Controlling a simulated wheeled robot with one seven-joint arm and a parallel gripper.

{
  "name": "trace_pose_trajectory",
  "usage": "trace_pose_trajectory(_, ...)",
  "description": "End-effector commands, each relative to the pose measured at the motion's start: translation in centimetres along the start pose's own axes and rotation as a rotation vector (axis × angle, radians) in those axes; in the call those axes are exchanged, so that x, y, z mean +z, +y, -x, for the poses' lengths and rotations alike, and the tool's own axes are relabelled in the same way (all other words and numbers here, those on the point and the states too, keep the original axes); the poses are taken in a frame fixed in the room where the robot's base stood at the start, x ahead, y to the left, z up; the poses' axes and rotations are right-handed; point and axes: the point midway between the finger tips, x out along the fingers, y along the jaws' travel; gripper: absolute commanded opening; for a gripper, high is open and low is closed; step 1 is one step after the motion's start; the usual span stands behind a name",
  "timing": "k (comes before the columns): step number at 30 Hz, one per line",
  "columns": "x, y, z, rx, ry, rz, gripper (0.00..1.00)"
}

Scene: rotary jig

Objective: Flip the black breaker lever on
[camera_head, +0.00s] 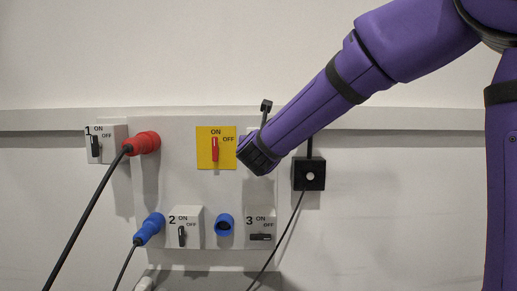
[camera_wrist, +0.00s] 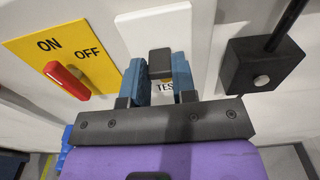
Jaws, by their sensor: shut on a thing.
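My gripper (camera_wrist: 158,83) is shut on a dark block-shaped lever (camera_wrist: 160,63), with one blue finger on each side of it. The lever stands out from a white plate (camera_wrist: 160,28) with a partly covered label that starts "TES". In the head view my gripper (camera_head: 257,155) is at the panel, just right of the yellow plate, and hides this lever. Three other black levers show: lever 1 (camera_head: 95,146) and lever 2 (camera_head: 181,236) are upright under ON, and lever 3 (camera_head: 261,237) lies horizontal on its box.
A red lever (camera_head: 215,149) on a yellow plate (camera_head: 202,134) is close left of my gripper. A black box with a round button (camera_head: 310,176) is to the right. A red plug (camera_head: 142,143) and a blue plug (camera_head: 150,228) have hanging black cables. A blue socket (camera_head: 224,224) is below.

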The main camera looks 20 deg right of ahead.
Motion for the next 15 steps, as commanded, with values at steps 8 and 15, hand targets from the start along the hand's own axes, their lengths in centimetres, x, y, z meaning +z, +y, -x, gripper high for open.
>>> trace_pose_trajectory(8,0.9,0.0,-0.1,0.001,0.156,-0.003,0.02)
trace_pose_trajectory(15,1.5,0.0,-0.2,0.0,0.279,-0.004,0.02)
